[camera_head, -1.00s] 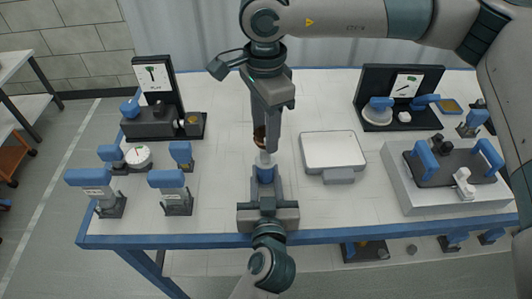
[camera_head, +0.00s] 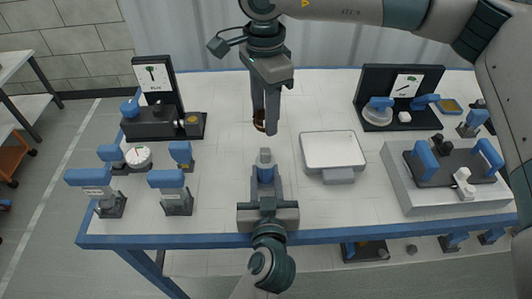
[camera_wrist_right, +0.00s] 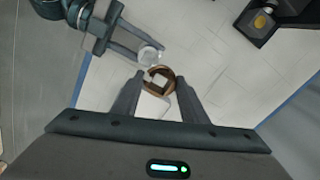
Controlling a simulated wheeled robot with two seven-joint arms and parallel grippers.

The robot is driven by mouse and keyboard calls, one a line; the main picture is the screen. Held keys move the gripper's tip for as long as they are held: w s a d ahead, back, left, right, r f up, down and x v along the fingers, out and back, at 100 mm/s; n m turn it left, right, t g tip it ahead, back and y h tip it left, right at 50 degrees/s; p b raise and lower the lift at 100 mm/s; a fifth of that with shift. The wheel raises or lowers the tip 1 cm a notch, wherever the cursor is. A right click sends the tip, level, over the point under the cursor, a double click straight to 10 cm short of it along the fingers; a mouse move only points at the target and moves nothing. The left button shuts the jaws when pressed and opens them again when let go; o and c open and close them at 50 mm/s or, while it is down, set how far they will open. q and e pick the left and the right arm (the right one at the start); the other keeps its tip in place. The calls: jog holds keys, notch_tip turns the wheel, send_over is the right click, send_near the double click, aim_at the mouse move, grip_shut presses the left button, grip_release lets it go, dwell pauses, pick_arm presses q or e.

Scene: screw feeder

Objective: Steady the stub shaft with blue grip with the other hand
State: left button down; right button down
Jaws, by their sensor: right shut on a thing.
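The stub shaft with blue grip (camera_head: 265,173) stands upright in the head view, its grey end on top and its blue part between the fingers of my left gripper (camera_head: 267,183). The left fingers are closed around it. My right gripper (camera_head: 265,124) points down above the shaft, shut on a brown ring (camera_head: 258,123). The ring is apart from the shaft's top. In the right wrist view the ring (camera_wrist_right: 172,84) sits between the right fingertips, and the shaft's pale round end (camera_wrist_right: 151,54) shows at the left gripper (camera_wrist_right: 138,50). The shaft's lower end is hidden.
A white tray (camera_head: 332,150) lies just right of the shaft. Blue-topped stands (camera_head: 175,181) and a dial gauge (camera_head: 138,156) are at the left. A grey block with a blue-handled fixture (camera_head: 402,187) is at the right. The table between is clear.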

pick_arm(q)
jog(key=shift+f, duration=0.4)
pick_arm(e)
jog(key=shift+w+r, duration=0.4)
jog(key=shift+w, duration=0.45)
jog(key=shift+w+r, duration=0.4)
jog(key=shift+w, duration=0.4)
jog(key=shift+w+r, duration=0.4)
jog(key=shift+w, duration=0.45)
pick_arm(q)
jog(key=c, duration=1.2)
grip_release()
pick_arm(e)
jog(key=shift+d, duration=0.1)
pick_arm(q)
jog(key=shift+s, duration=0.2)
jog(key=shift+s+r, duration=0.1)
jog(key=shift+s, duration=0.55)
jog(key=s, duration=0.3)
jog(key=s+r, duration=0.1)
jog(key=s, duration=0.2)
jog(key=s+r, duration=0.1)
jog(key=s, duration=0.3)
jog(key=shift+s+d+r, duration=0.1)
jog(key=shift+r, duration=0.05)
jog(key=shift+s, duration=0.1)
